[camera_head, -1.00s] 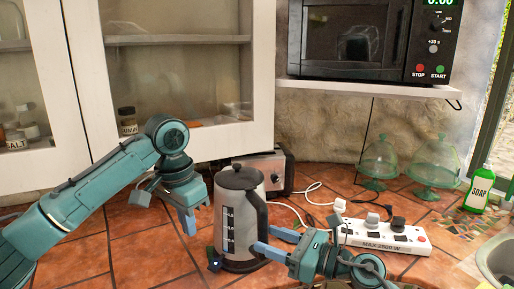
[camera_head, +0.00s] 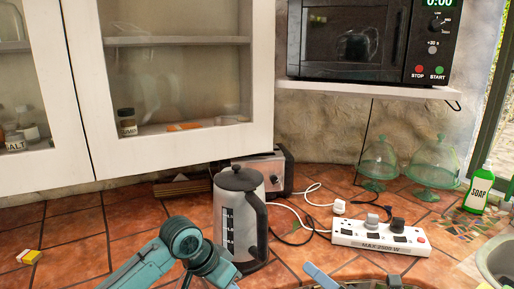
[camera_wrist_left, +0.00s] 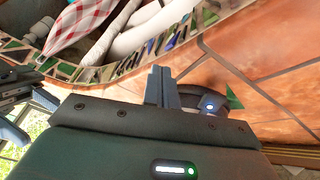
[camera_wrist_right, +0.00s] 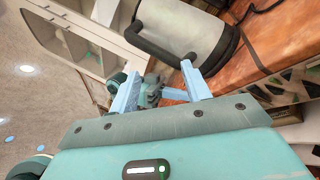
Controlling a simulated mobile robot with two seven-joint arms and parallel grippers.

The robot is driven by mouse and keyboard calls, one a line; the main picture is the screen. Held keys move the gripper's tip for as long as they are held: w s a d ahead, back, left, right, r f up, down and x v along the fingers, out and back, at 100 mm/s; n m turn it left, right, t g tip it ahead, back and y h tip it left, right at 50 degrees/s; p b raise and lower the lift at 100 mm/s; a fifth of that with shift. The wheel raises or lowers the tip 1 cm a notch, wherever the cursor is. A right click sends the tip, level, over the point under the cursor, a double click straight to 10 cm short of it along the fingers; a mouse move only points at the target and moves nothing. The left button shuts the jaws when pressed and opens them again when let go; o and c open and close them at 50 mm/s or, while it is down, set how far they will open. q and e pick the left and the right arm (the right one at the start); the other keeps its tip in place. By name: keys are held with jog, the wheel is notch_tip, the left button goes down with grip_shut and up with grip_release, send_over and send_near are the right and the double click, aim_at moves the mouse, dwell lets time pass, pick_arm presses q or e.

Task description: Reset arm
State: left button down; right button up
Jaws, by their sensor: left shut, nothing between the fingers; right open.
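My left arm (camera_head: 170,250) comes in low in the head view, its gripper mostly below the frame's bottom edge. In the left wrist view the left gripper (camera_wrist_left: 163,84) has its fingers together with nothing between them. My right gripper (camera_wrist_right: 160,85) is open and empty in the right wrist view. In the head view only a blue fingertip of it shows at the bottom edge. A steel kettle (camera_head: 236,215) with a black lid and handle stands upright on the counter. It also shows in the right wrist view (camera_wrist_right: 185,28), beyond the right fingers.
A white power strip (camera_head: 380,238) lies right of the kettle, a toaster (camera_head: 262,172) behind it. Glass domes (camera_head: 434,165) and a green soap bottle (camera_head: 479,190) stand at the right. A microwave (camera_head: 350,45) sits on a shelf above. The tiled counter at left is mostly clear.

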pick_arm(q)
jog(key=s+d+f+n+t+h, duration=0.1)
jog(key=s+f+n+t+h, duration=0.2)
jog(key=s+f, duration=0.65)
jog(key=s+a+f+n+t+y, duration=0.1)
jog(key=s+a+f+t+y, duration=0.1)
jog(key=s, duration=0.4)
jog(key=s+a+f+t+y, duration=0.2)
jog(key=s+a+f+t, duration=0.1)
jog(key=a, duration=0.4)
jog(key=s+f, duration=0.1)
jog(key=s, duration=0.1)
jog(key=shift+s+a+f+n, duration=0.2)
jog(key=shift+s+f+n, duration=0.05)
jog(key=shift+s+n, duration=0.15)
pick_arm(e)
jog(key=s+d+f+m+g+h, duration=0.1)
jog(key=s+f+m+g+h, duration=0.1)
jog(key=s+f+m+h, duration=0.3)
jog(key=s+d+f+m+g+h, duration=0.1)
jog(key=s+f+m+h, duration=0.5)
jog(key=m, duration=2)
jog(key=s+f+g, duration=0.1)
jog(key=s+f, duration=0.5)
jog(key=f, duration=0.5)
jog(key=shift+s+d+f+m, duration=0.2)
jog(key=shift+s+f+m, duration=0.1)
jog(key=shift+f, duration=0.1)
